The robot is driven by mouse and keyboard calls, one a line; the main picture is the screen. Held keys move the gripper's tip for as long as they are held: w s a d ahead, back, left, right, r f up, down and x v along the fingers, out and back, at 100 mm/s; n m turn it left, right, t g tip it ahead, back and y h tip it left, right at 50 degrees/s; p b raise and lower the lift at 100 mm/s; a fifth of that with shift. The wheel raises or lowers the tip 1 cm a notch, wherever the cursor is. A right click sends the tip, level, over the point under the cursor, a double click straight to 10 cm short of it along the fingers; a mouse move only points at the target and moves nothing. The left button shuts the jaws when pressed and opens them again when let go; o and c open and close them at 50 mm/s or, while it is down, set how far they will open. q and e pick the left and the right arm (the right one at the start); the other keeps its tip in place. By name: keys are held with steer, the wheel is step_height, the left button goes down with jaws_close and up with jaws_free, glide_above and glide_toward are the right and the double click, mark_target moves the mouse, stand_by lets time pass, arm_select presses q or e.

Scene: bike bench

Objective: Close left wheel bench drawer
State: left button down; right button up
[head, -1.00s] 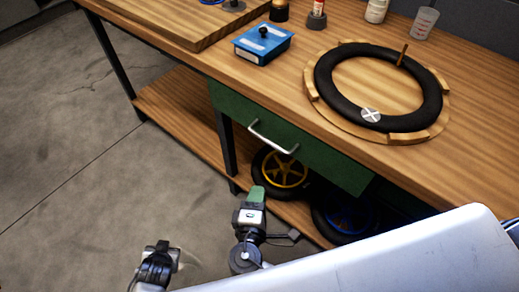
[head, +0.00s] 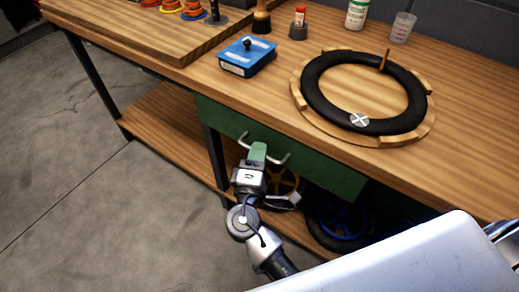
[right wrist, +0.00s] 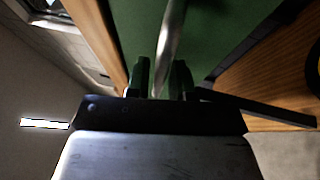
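The green drawer (head: 320,172) sits under the bench top, with a silver bar handle (head: 282,160) on its front. I cannot tell how far it stands out. My right gripper (head: 258,152) is at the handle, its green fingertip overlapping the bar's middle. In the right wrist view two dark fingers (right wrist: 161,80) stand a little apart, with the handle bar (right wrist: 172,40) running down into the gap between them. The green drawer front (right wrist: 215,40) lies close beyond. Firm contact with the bar is not clear. My left gripper is not in view.
On the wooden bench top (head: 470,150) are a blue box (head: 240,62) and a black tire (head: 315,100) on a round wooden stand. Wheels, one with a blue rim (head: 340,217), stand on the lower shelf below the drawer. The floor at left is clear.

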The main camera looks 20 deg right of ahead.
steer(key=shift+w+d, duration=0.1)
steer(key=shift+w, duration=0.15)
jaws_close()
